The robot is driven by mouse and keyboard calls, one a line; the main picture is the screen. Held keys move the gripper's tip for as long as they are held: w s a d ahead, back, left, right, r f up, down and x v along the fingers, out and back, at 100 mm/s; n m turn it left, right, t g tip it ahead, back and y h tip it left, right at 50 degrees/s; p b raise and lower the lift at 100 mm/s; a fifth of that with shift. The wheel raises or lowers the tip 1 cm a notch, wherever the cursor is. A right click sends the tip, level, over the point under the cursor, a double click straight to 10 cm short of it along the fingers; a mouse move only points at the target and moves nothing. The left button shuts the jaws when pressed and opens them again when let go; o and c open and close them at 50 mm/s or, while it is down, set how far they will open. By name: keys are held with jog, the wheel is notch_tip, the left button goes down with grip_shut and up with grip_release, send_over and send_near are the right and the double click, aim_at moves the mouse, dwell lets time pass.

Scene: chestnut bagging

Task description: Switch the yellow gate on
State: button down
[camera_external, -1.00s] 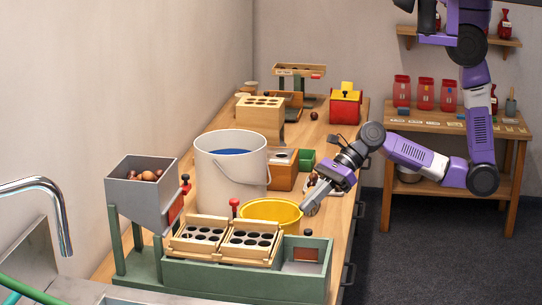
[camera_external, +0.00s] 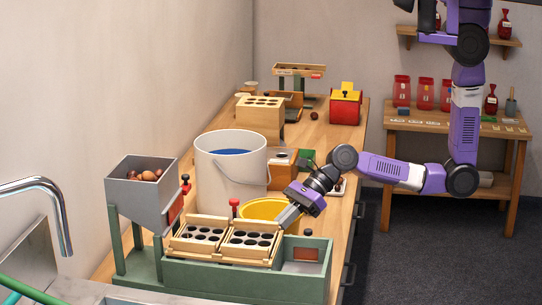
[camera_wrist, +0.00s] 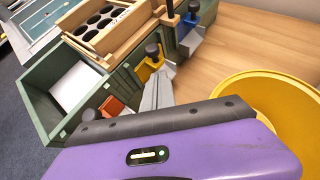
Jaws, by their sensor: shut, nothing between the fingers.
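The yellow gate (camera_wrist: 148,70) shows in the wrist view on the side of the green sorting box (camera_wrist: 38,92), with a dark round knob (camera_wrist: 153,50) standing up by it. My gripper (camera_wrist: 163,78) is shut and empty, its grey fingertips close in front of the yellow gate. I cannot tell whether they touch it. In the external view my gripper (camera_external: 283,224) points down and left, over the near rim of the yellow bowl (camera_external: 262,204), behind the green box (camera_external: 215,279). The yellow gate cannot be made out there.
A blue gate (camera_wrist: 190,20) with its own dark knob is beside the yellow one. Wooden hole trays (camera_external: 250,259) sit on the box. The yellow bowl (camera_wrist: 270,90) is close on the wrist view's right. A white bucket (camera_external: 228,185) and chestnut hopper (camera_external: 140,190) stand to the left.

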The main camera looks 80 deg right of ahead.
jog(key=shift+w+a+r, duration=0.45)
jog(key=shift+a+r, duration=0.1)
jog(key=shift+r, duration=0.05)
jog(key=shift+r, duration=0.1)
notch_tip(320, 180, up, 4)
jog(key=p, duration=0.5)
jog(key=s+d+r, duration=0.2)
jog(key=s+d, duration=0.6)
jog(key=shift+r, duration=0.2)
dwell(0.3)
dwell(0.5)
